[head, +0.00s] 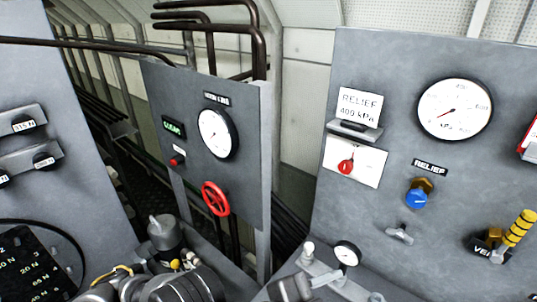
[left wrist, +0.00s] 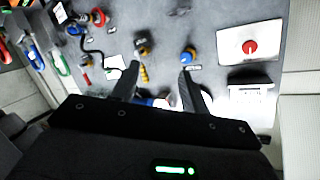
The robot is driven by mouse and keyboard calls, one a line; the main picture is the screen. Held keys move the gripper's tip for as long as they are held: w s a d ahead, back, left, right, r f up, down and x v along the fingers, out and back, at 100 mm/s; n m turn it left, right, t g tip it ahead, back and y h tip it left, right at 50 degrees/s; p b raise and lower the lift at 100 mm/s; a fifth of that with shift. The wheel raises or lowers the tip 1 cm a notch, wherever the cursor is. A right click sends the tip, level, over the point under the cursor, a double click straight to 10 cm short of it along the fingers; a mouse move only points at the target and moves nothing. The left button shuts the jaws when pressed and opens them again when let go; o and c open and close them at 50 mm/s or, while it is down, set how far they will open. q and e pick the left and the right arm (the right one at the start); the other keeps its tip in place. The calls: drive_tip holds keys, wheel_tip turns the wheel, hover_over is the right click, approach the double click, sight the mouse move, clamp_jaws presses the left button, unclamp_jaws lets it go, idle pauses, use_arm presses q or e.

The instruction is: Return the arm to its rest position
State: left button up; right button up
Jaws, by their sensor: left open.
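My left gripper (left wrist: 158,70) shows in the left wrist view, its two dark fingers spread apart with nothing held between them. The fingers point toward the grey relief panel (left wrist: 215,75), which appears upside down there. The blue relief knob (left wrist: 188,56) is beyond one fingertip and the yellow-handled valve (left wrist: 144,73) is near the other; I see no contact with either. A white round shape behind the fingers is partly hidden. I cannot make out either gripper in the head view, and the right gripper is in neither view.
The head view shows the relief panel (head: 385,200) at right with a gauge (head: 455,109) and a red knob (head: 346,166). A middle panel carries a red handwheel (head: 215,198). Dark pipes (head: 215,28) run above it.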

use_arm(q)
drive_tip(key=w+a+f+n+t+y, duration=0.1)
drive_tip(key=w+a+f+n+y, duration=0.2)
drive_tip(key=w+a+f+n, duration=0.25)
drive_tip(key=w+a+f+n+t+y, duration=0.2)
drive_tip(key=a+f+n+y, duration=0.3)
drive_tip(key=a, duration=0.4)
drive_tip(key=s+a+f+n+g+y, duration=0.3)
drive_tip(key=s+a+f, duration=0.5)
drive_tip(key=a+f, duration=0.15)
drive_tip(key=s+a+f+n+g+y, duration=0.2)
drive_tip(key=s+a+f+n+g, duration=0.1)
drive_tip(key=s+a+f, duration=0.7)
wheel_tip(320, 180, down, 31)
drive_tip(key=w+a+g+b, duration=0.1)
drive_tip(key=g+b, duration=0.1)
drive_tip(key=b, duration=0.4)
drive_tip(key=s+a+f+b, duration=0.1)
drive_tip(key=s+f+b, duration=0.1)
drive_tip(key=s+f, duration=0.6)
drive_tip(key=s+a+f+g+b, duration=0.1)
drive_tip(key=s+a+f+b, duration=0.1)
drive_tip(key=s+f, duration=0.6)
wheel_tip(320, 180, down, 4)
drive_tip(key=shift+s+f+m+b, duration=0.15)
drive_tip(key=shift+f+m+b, duration=0.1)
drive_tip(key=shift+m+b, duration=0.2)
drive_tip(key=shift+a, duration=0.1)
